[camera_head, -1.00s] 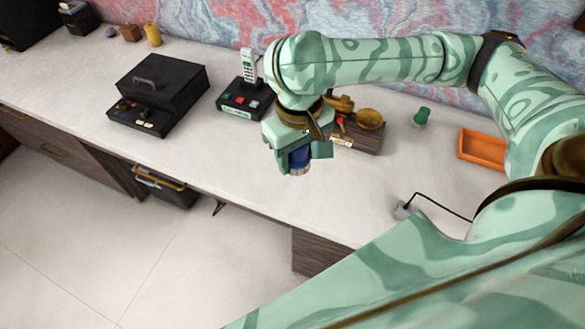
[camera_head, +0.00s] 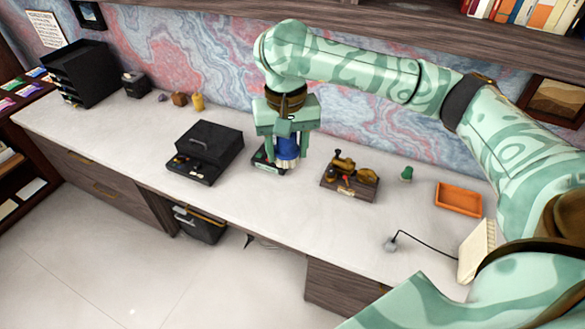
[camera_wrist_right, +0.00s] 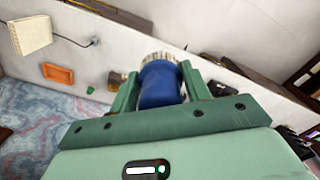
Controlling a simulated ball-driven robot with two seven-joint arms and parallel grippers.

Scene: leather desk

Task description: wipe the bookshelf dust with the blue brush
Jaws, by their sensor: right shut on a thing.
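My right gripper (camera_head: 286,145) is shut on the blue brush (camera_head: 287,147) and holds it above the desk, in front of the phone base. The brush's pale bristles point down in the head view. In the right wrist view the blue brush (camera_wrist_right: 160,84) sits between the two green fingers, its bristles at the far end. A wooden bookshelf (camera_head: 400,28) with several books (camera_head: 535,14) runs along the top of the head view, above my right arm. I cannot make out dust on it. My left gripper is not in view.
A black box (camera_head: 206,150), a wooden stand with brass parts (camera_head: 350,180), a small green object (camera_head: 407,173) and an orange tray (camera_head: 459,198) stand on the white desk (camera_head: 270,215). A cord runs to the cream object (camera_head: 477,250) at right. The desk front is mostly clear.

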